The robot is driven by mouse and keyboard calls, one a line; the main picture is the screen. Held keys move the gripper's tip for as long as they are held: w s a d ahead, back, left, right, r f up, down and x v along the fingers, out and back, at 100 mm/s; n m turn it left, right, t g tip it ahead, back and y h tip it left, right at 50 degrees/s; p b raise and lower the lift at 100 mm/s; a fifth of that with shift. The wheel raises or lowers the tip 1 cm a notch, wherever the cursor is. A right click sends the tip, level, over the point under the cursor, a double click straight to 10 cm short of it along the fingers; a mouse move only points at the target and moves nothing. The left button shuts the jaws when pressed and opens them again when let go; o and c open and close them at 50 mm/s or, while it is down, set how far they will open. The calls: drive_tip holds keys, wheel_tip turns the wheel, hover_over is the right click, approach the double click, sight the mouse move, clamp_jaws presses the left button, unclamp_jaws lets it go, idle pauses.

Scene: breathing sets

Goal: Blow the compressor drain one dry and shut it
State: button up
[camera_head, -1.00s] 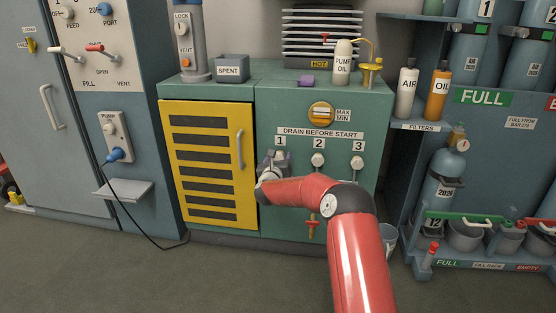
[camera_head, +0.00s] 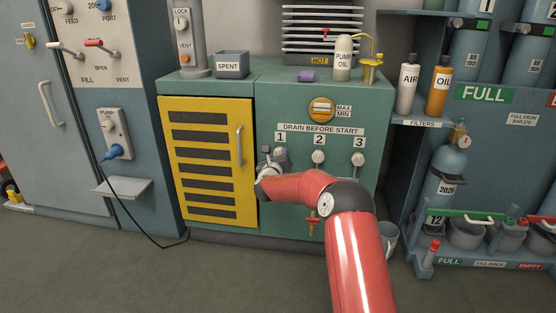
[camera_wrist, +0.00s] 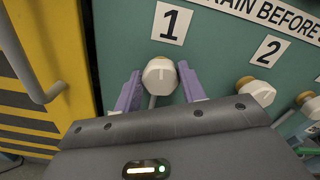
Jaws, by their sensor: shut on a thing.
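The green compressor cabinet (camera_head: 350,105) carries the label "DRAIN BEFORE START" above drains 1, 2 and 3. My gripper (camera_head: 277,155) is at drain one, below the label "1", and hides most of it in the head view. In the wrist view my gripper (camera_wrist: 161,88) has its two purple fingers on either side of the white drain one knob (camera_wrist: 159,74), shut on it. The knob's mark points up. A pale stem shows below it. The drain two knob (camera_wrist: 257,92) and drain three knob (camera_wrist: 307,100) are to the right. Drain one's outlet is hidden.
The yellow louvred door (camera_head: 205,215) with its upright handle (camera_head: 240,146) is just left of my gripper. A small grey bucket (camera_head: 388,238) stands on the floor to the right, behind my arm. Open floor lies in front.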

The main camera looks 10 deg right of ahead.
drive_tip(key=shift+f+n, duration=0.15)
drive_tip(key=shift+n, duration=4.45)
drive_tip(key=shift+f+n, duration=0.2)
drive_tip(key=shift+n, duration=4.4)
drive_tip(key=shift+f+n, duration=0.15)
drive_tip(key=shift+n, duration=4.45)
drive_tip(key=o, duration=1)
drive_tip(key=shift+c, duration=0.2)
